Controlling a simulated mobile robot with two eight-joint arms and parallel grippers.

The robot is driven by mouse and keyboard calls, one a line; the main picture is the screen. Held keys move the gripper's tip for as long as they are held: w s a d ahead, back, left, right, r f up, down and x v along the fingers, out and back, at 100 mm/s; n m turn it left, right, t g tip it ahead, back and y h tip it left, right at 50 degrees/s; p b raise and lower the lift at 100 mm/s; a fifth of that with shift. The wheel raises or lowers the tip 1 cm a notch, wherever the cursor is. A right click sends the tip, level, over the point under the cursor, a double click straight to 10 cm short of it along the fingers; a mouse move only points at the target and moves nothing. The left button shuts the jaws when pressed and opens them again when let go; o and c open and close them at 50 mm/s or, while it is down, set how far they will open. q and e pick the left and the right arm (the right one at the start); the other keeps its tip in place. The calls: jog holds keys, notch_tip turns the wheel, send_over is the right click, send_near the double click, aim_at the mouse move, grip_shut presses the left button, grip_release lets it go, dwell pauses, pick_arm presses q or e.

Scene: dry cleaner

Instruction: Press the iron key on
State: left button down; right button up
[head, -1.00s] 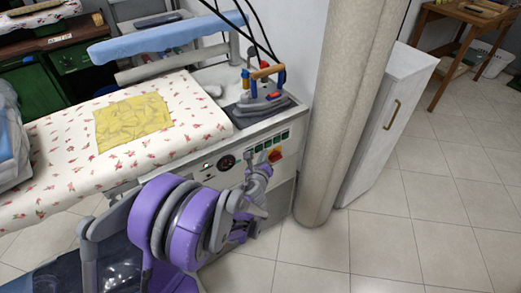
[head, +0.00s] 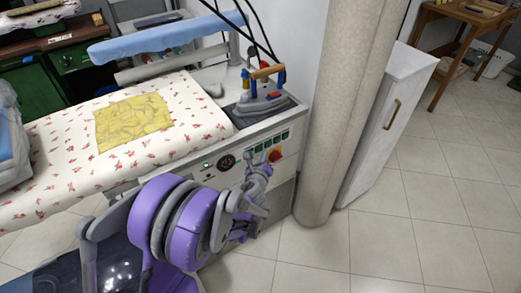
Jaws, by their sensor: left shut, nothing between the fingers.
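The ironing station's front panel (head: 228,182) carries a row of small dark green keys (head: 276,140), a round gauge (head: 227,162), a lit green light (head: 206,164) and a red and yellow switch (head: 275,155). I cannot read which key is the iron key. My left gripper (head: 264,160) is shut and empty, in front of the panel just below the key row and left of the red switch. Its tip looks very close to the panel; contact cannot be told. The iron (head: 262,101) rests on its dark stand at the board's right end. My right gripper is not in view.
A yellow cloth (head: 133,121) lies on the flowered ironing board (head: 70,150). A thick beige column (head: 340,110) stands right beside the station. A white cabinet (head: 385,125) stands behind it. The tiled floor (head: 430,220) at the right is clear.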

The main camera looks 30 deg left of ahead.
pick_arm(q)
jog(key=shift+a, duration=0.15)
jog(key=shift+w+a, duration=0.15)
jog(key=shift+a, duration=0.15)
dwell(0.3)
jog(key=shift+s+d, duration=0.2)
jog(key=shift+d, duration=0.3)
jog(key=shift+s+d, duration=0.4)
jog(key=shift+d, duration=0.5)
jog(key=shift+s+d, duration=0.35)
jog(key=shift+d, duration=0.6)
jog(key=shift+s+d, duration=0.4)
jog(key=shift+d, duration=0.5)
